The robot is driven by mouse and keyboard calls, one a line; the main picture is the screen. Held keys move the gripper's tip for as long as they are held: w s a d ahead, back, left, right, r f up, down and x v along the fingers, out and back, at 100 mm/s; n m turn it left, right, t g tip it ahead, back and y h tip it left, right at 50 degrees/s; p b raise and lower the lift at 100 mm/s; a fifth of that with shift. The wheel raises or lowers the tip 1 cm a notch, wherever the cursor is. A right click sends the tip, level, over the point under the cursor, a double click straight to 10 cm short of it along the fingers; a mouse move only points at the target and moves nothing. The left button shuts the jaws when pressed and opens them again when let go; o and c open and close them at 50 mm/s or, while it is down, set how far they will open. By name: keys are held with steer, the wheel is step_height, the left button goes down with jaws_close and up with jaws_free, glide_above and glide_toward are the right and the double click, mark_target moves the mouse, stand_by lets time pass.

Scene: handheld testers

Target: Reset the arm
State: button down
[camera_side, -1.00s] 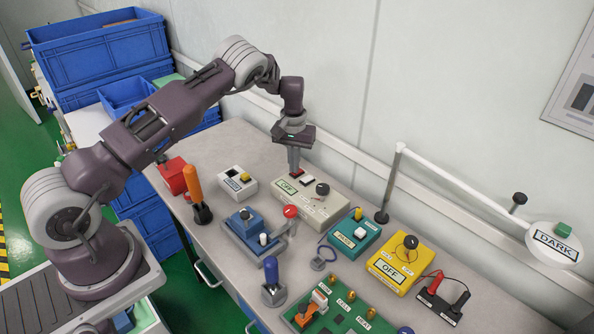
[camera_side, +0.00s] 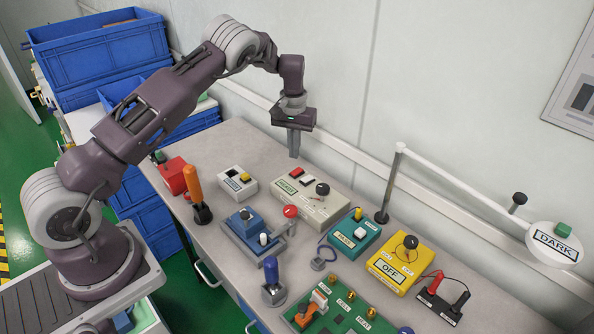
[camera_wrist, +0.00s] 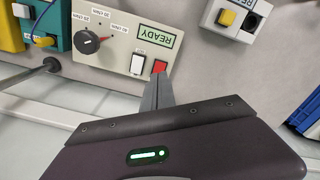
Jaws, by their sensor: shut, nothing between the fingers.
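My gripper (camera_side: 294,153) is shut and empty. In the side view its fingers hang in the air above the back edge of a beige tester box. The beige box (camera_side: 323,211) has a red button (camera_side: 297,172), a white button (camera_side: 307,180), a black knob (camera_side: 322,188) and a small display reading READY. In the wrist view the fingertips (camera_wrist: 160,80) appear just below the red button (camera_wrist: 159,66), with the white button (camera_wrist: 138,63) to the left. The display (camera_wrist: 156,36) reads READY there, upside down.
A teal box (camera_side: 352,238) reads PASS and a yellow box (camera_side: 398,270) reads OFF. A lamp (camera_side: 553,243) reads DARK. An orange-handled clamp (camera_side: 194,185), a white box (camera_side: 237,182) and a red box (camera_side: 172,178) stand left. Blue crates (camera_side: 95,45) stand behind my arm.

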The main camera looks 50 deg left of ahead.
steer(key=shift+r, duration=0.6)
steer(key=s+d+r+t, duration=0.1)
steer(key=s+d+r, duration=0.25)
steer(key=r, duration=0.45)
steer(key=s+d+r+m+t+h, duration=0.1)
steer(key=s+d+r, duration=0.2)
steer(key=s+r, duration=0.35)
steer(key=s+d+r+t, duration=0.1)
steer(key=s+d+r, duration=0.15)
steer(key=r, duration=0.65)
steer(key=s+d+r+m+t, duration=0.1)
steer(key=s+d+r+m, duration=0.3)
steer(key=s, duration=0.8)
steer(key=s+d+f+m+t+y, duration=0.1)
steer(key=s+d+f, duration=0.1)
steer(key=s, duration=1)
steer(key=shift+s+d+f+t, duration=0.2)
steer(key=shift+s+d+t, duration=0.1)
steer(key=shift+s+d, duration=0.15)
